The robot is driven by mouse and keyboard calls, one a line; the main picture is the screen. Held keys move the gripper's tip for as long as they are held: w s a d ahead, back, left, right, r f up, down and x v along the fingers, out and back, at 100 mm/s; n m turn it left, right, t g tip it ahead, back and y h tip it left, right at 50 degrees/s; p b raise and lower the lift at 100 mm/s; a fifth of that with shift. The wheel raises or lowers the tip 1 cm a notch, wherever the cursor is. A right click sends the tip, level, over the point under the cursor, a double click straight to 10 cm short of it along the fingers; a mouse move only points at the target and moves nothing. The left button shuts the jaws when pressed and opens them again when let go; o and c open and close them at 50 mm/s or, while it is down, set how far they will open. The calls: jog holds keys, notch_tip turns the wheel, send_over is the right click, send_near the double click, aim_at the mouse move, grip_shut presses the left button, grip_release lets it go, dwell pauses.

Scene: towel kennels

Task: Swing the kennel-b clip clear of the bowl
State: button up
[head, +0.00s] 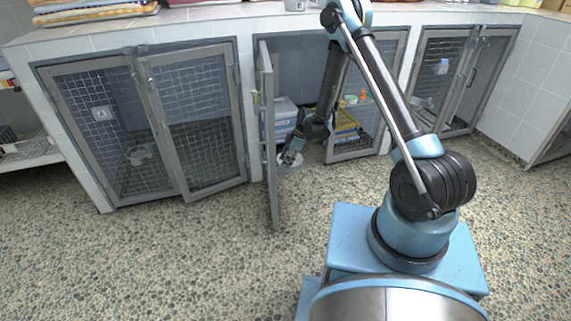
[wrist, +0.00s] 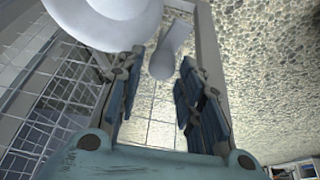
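The middle kennel, which I take to be kennel-b, has its left mesh door (head: 268,130) swung out. My gripper (head: 287,161) reaches low behind that door, beside a pale bowl (head: 294,165) that it partly covers. In the wrist view my gripper (wrist: 161,60) is open, its two blue fingers apart. A pale bar with a rounded end, probably the clip (wrist: 162,64), extends between the fingertips; I cannot tell whether either finger touches it. The large white round shape (wrist: 115,22) beside it looks like the bowl. Where the clip attaches is unclear.
The open door's frame stands close left of my gripper. A blue-white box (head: 284,112) and a yellow item (head: 346,126) are inside the kennel. The left kennel (head: 190,112) has mesh doors nearly shut. Pebbled floor (head: 180,255) in front is clear.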

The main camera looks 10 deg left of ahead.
jog(key=v, duration=0.9)
jog(key=shift+r, duration=0.35)
jog(key=shift+w+d, duration=0.1)
